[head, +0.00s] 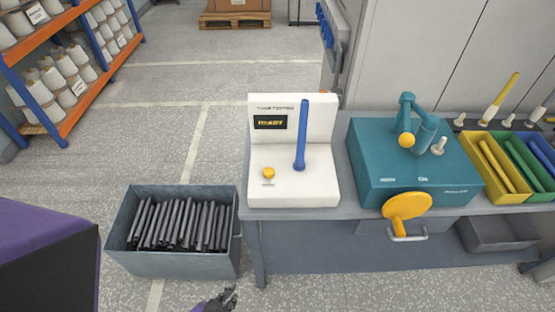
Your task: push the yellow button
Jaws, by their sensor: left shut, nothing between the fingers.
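The yellow button (268,173) sits on the front left of the white machine (315,188), above a small label. The machine stands at the left end of the grey table and has a dark display with yellow lettering (270,122). A blue rod (302,135) stands upright on the machine, right of the button. My left gripper (229,294) is at the bottom edge of the head view, shut and empty. It is below and left of the button, well apart from it. My right gripper is not in view.
A grey bin (172,267) of dark rods stands left of the table (350,219). A teal machine (375,181) with a yellow disc (407,206) is right of the white one. Colored trays (468,146) with rods lie farther right. A rack (75,110) of cones stands at far left.

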